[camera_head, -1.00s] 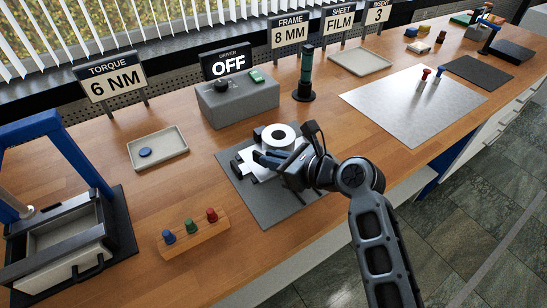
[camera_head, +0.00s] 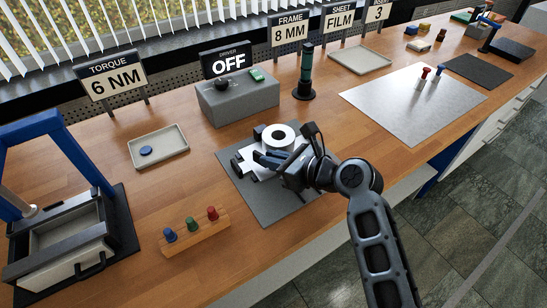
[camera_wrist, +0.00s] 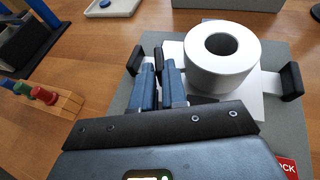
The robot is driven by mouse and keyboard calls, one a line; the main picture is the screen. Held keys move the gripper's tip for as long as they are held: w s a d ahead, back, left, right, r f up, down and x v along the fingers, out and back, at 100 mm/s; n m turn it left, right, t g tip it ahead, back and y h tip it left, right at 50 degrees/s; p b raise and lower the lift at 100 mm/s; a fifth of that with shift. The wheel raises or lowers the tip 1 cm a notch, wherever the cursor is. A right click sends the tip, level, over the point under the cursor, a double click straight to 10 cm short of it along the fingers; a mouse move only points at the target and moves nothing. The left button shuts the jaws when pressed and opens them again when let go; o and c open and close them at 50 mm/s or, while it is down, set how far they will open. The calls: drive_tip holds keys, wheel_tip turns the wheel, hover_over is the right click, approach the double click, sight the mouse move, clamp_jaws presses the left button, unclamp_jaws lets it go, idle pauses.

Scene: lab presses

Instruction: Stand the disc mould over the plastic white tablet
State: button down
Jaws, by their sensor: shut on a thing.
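The disc mould (camera_head: 279,137), a thick white ring with a round hole, stands upright on its flat face over a white plate with black end pieces (camera_head: 237,166). In the wrist view the ring (camera_wrist: 222,62) is just right of my fingers. My gripper (camera_wrist: 160,77) has its two blue-grey fingers close together beside the ring's left side, low over the white plate (camera_wrist: 262,103). It is shut on what seems a part of the mould; the thing between the fingers is mostly hidden. I cannot make out the white tablet; anything beneath the ring is hidden.
A grey mat (camera_head: 277,208) lies under the plate. A driver box (camera_head: 238,97) reading OFF stands behind. A tray (camera_head: 172,142) with a blue disc, a peg block (camera_head: 197,233) and a blue-framed press (camera_head: 85,160) are left. A dark green post (camera_head: 305,75) stands behind right.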

drive_tip(key=shift+f, duration=0.55)
drive_tip(key=c, duration=1.1)
unclamp_jaws()
drive_tip(key=shift+f, duration=0.15)
wheel_tip(320, 180, up, 2)
drive_tip(key=shift+r, duration=0.1)
drive_tip(key=shift+f+b, duration=0.4)
drive_tip(key=shift+b, duration=1.1)
